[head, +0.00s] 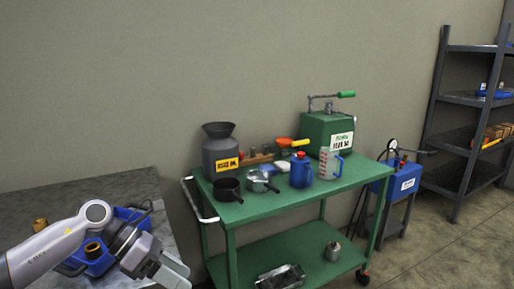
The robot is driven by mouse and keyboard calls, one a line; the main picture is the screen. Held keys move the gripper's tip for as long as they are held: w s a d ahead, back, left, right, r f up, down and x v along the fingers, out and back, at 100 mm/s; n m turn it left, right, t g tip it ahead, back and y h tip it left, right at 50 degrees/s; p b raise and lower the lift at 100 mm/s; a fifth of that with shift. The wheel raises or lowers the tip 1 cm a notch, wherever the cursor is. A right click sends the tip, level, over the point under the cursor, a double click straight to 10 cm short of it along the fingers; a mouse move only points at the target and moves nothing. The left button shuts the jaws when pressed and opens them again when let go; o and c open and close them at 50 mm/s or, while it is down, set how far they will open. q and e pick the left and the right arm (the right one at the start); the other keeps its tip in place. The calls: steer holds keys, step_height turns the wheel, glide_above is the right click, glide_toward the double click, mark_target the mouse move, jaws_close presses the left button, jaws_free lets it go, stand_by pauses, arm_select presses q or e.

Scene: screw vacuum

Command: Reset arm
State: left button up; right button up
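My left arm comes in from the lower left over a grey table. My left gripper (172,271) is near the bottom edge of the view, off the table's right side and left of the green cart. Its pale fingers look spread apart, with nothing seen between them. A blue device (97,264) with a brass-coloured fitting lies on the grey table (75,198), partly hidden behind my arm. My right arm and gripper are out of view.
A green cart (262,214) holds a grey can (220,158), dark pots, a blue jug (300,171), a clear measuring jug (330,164) and a green box (327,130) with a crank. A blue machine (402,184) and a shelf rack (462,140) stand at right.

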arm_select(q)
steer(key=s+d+n+t+h, duration=0.4)
steer(key=d+n+t+h, duration=0.1)
steer(key=d+n+h, duration=0.5)
steer(key=s+a+f+n+t+y+p, duration=0.1)
steer(key=s+a+f+n+t+y, duration=0.3)
steer(key=n, duration=0.6)
steer(key=s+a+f+n+t+y, duration=0.1)
steer(key=a+f+n+t+y, duration=0.15)
steer(key=f+n+y, duration=0.55)
steer(key=s+a+f+n+t+y+p, duration=0.1)
steer(key=s+a+f+n+t+y, duration=0.2)
steer(key=n, duration=0.9)
steer(key=s+a+f+n+g+y, duration=0.2)
steer(key=s+a+f+n+g, duration=0.1)
steer(key=s+f, duration=0.4)
steer(key=s+a+n, duration=0.1)
steer(key=n, duration=0.1)
steer(key=shift+s+n+g+y, duration=0.2)
steer(key=shift+n+g+y, duration=0.1)
steer(key=shift+g, duration=0.05)
